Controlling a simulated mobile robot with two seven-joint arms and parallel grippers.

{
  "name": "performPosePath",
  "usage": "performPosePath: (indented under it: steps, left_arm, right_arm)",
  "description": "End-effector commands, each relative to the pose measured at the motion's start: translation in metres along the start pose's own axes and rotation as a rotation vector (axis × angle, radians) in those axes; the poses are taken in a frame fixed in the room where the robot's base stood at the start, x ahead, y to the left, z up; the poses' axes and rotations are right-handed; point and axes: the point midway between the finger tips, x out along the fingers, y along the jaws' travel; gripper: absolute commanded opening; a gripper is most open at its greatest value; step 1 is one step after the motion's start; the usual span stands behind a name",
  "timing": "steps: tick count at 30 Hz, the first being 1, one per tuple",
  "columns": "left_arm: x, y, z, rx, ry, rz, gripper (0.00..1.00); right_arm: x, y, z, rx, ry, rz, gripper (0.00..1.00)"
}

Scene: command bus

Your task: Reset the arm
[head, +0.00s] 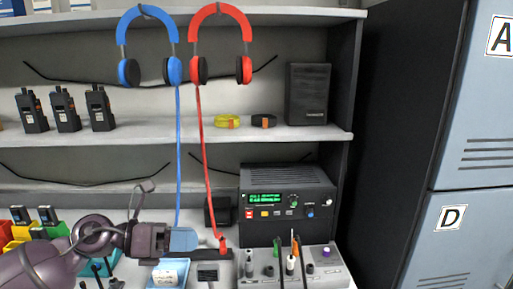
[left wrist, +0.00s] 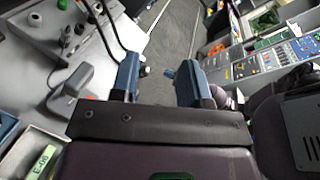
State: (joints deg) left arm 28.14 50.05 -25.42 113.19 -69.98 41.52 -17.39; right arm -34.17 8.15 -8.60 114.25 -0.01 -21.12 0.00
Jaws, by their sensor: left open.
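My left arm comes in from the lower left in the head view. My left gripper (head: 183,240) is held in front of the lower shelf, beside the blue and red cords. In the left wrist view its two blue fingers (left wrist: 160,82) stand apart with nothing between them; only floor shows beyond. My right gripper is in neither view.
Blue headphones (head: 143,45) and red headphones (head: 220,42) hang from the upper shelf. A radio unit (head: 288,203) sits right of my gripper, behind a panel with knobs (head: 325,268). Handheld radios (head: 66,110) stand on the middle shelf. Lockers (head: 478,150) are at the right.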

Motion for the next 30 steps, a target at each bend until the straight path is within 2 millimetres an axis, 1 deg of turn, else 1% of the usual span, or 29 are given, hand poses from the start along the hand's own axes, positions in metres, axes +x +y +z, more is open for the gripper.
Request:
performPosePath:
  steps: [1,3,5,6,8,9,11,12,14,15,17,18,20,21,23,24,25,26,27,29,30]
  left_arm:
    - [0.002,-0.002,0.006,-0.113,-0.108,-0.035,0.42]
    - [0.0,-0.001,0.015,-0.284,-0.261,-0.075,0.42]
    - [-0.005,0.004,0.02,-0.442,-0.39,-0.106,0.42]
    - [-0.009,0.01,0.02,-0.554,-0.476,-0.124,0.42]
    - [-0.018,0.022,0.017,-0.729,-0.605,-0.145,0.42]
    - [-0.024,0.033,0.011,-0.853,-0.69,-0.156,0.42]
    - [-0.035,0.051,-0.004,-1.044,-0.817,-0.164,0.42]
    - [-0.042,0.063,-0.018,-1.173,-0.899,-0.166,0.42]
    - [-0.052,0.08,-0.043,-1.359,-1.015,-0.162,0.42]
    - [-0.058,0.09,-0.062,-1.476,-1.084,-0.157,0.42]
    - [-0.065,0.102,-0.093,-1.637,-1.179,-0.145,0.42]
    - [-0.07,0.108,-0.115,-1.737,-1.236,-0.135,0.42]
    - [-0.076,0.114,-0.147,-1.872,-1.314,-0.119,0.42]
    - [-0.079,0.116,-0.169,-1.953,-1.36,-0.108,0.42]
    - [-0.083,0.117,-0.201,-2.065,-1.426,-0.093,0.42]
    - [-0.085,0.116,-0.222,-2.132,-1.465,-0.084,0.42]
    - [-0.087,0.114,-0.238,-2.178,-1.494,-0.076,0.42]
    - [-0.089,0.112,-0.253,-2.22,-1.521,-0.072,0.42]
    - [-0.091,0.108,-0.272,-2.271,-1.557,-0.069,0.42]
    - [-0.095,0.1,-0.3,-2.337,-1.609,-0.067,0.42]
    - [-0.098,0.094,-0.319,-2.369,-1.645,-0.061,0.42]
  right_arm:
    - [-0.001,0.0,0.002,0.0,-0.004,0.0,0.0]
    - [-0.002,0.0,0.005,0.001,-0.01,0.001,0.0]
    - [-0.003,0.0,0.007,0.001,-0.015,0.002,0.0]
    - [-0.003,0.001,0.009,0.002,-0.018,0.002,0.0]
    - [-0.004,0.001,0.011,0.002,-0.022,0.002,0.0]
    - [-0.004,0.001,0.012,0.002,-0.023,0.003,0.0]
    - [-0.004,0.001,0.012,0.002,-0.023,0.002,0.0]
    - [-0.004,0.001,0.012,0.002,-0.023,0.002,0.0]
    - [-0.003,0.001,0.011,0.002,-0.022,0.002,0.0]
    - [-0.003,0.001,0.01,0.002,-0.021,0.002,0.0]
    - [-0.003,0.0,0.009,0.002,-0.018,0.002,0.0]
    - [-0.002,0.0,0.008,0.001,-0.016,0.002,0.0]
    - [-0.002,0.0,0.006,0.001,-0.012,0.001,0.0]
    - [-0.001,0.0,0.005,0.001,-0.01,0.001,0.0]
    - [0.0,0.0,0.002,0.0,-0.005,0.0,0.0]
    - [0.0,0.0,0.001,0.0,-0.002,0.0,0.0]
    - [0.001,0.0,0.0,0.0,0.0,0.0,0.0]
    - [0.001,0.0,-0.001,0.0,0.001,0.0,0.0]
    - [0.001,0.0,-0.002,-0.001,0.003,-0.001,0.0]
    - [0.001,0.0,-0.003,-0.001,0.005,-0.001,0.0]
    - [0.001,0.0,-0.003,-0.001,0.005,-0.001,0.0]
